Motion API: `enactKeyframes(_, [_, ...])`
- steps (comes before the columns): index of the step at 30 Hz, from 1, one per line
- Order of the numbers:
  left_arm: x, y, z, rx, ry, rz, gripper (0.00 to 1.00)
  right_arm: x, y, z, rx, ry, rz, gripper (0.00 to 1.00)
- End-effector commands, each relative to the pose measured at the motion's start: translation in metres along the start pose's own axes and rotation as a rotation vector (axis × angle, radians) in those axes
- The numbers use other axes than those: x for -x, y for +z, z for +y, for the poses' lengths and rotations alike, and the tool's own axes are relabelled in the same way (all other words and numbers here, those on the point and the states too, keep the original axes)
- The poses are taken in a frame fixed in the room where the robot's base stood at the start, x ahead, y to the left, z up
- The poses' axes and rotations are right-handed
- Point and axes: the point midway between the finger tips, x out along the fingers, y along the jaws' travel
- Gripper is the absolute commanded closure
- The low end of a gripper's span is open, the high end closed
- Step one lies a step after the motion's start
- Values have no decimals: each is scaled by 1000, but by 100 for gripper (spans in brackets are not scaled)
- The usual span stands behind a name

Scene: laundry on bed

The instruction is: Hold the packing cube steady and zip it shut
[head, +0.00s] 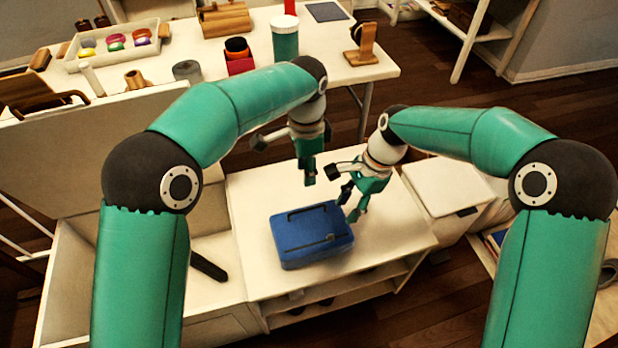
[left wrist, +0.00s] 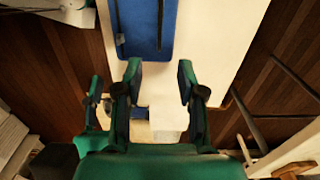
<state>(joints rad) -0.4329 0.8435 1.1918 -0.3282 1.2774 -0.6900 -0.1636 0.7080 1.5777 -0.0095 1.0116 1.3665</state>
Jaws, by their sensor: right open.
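The blue packing cube (head: 308,236) lies flat on the white bedside surface, with a dark line along its far top edge and a small dark piece, perhaps the zip pull (head: 330,238), near its right side. The cube also shows at the top of the left wrist view (left wrist: 147,28). My left gripper (head: 309,181) hangs above the surface behind the cube; in the left wrist view its fingers (left wrist: 159,80) are apart with nothing between them. My right gripper (head: 350,205) is open and low beside the cube's far right corner; I cannot tell whether it touches.
The white top (head: 385,235) is clear to the right of the cube. An open white bin (head: 205,258) with a dark bar inside is at the left. A white box (head: 440,188) stands at the right. A cluttered table (head: 350,76) is behind.

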Motion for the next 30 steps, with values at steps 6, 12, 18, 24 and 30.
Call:
enactKeyframes(6, [-18,-1,0,0,-3,-4,61,0,0,0,0,0,0,58])
enactKeyframes(12, [-54,-1,0,-1,-1,-4,61,0,0,0,-1,0,0,58])
enactKeyframes(18, [-94,-1,0,0,-2,-3,61,0,0,0,-1,0,0,58])
enactKeyframes(24, [-131,-1,0,-1,-2,-2,61,0,0,0,-1,0,0,58])
enactKeyframes(30, [-156,-2,-1,0,-3,0,61,0,-1,0,-2,-1,0,58])
